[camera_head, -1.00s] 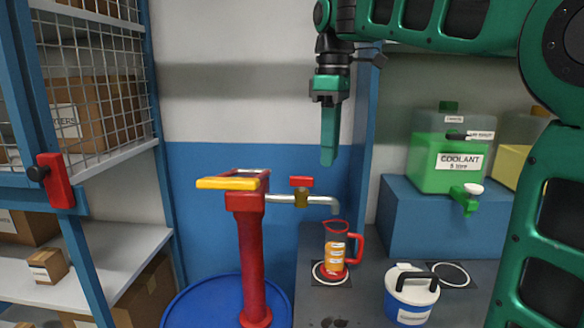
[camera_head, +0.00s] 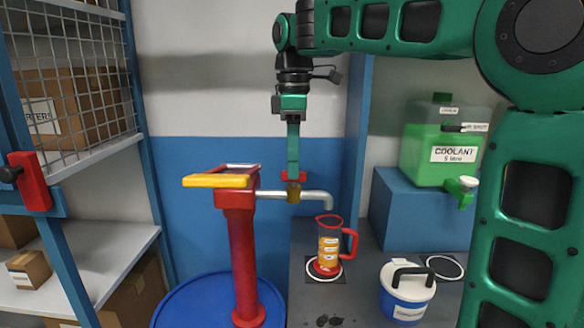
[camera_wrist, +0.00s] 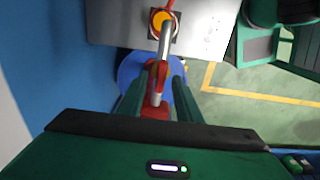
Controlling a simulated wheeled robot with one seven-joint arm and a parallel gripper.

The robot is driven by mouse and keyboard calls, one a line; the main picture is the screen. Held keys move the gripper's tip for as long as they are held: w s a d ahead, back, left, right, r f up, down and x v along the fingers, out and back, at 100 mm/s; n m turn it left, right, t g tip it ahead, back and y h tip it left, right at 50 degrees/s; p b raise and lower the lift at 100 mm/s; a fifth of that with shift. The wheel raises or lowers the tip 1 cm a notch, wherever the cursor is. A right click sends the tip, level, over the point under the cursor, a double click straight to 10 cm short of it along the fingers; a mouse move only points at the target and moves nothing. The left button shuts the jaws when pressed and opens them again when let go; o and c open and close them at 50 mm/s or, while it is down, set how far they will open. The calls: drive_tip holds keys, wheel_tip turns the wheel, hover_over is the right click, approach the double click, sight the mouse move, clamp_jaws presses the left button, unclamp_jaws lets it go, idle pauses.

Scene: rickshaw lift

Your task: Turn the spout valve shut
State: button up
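The spout valve is a brass body (camera_head: 294,195) with a red handle (camera_head: 303,177) on the grey spout (camera_head: 316,196) of a red hand pump (camera_head: 244,265). My gripper (camera_head: 293,178) points straight down onto the valve, its fingers in front of the handle's middle. The handle's red ends show on both sides. In the wrist view my gripper (camera_wrist: 156,84) has its two green fingers apart, with the spout (camera_wrist: 165,45) and red parts between them. I cannot tell whether the fingers touch the handle.
A measuring jug (camera_head: 329,250) with orange contents stands under the spout outlet. A white-lidded blue container (camera_head: 407,292) and a green coolant jug (camera_head: 437,150) are to the right. The pump stands on a blue drum (camera_head: 190,303). Shelving (camera_head: 95,262) is at left.

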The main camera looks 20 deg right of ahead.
drive_tip(key=shift+f, duration=0.65)
clamp_jaws()
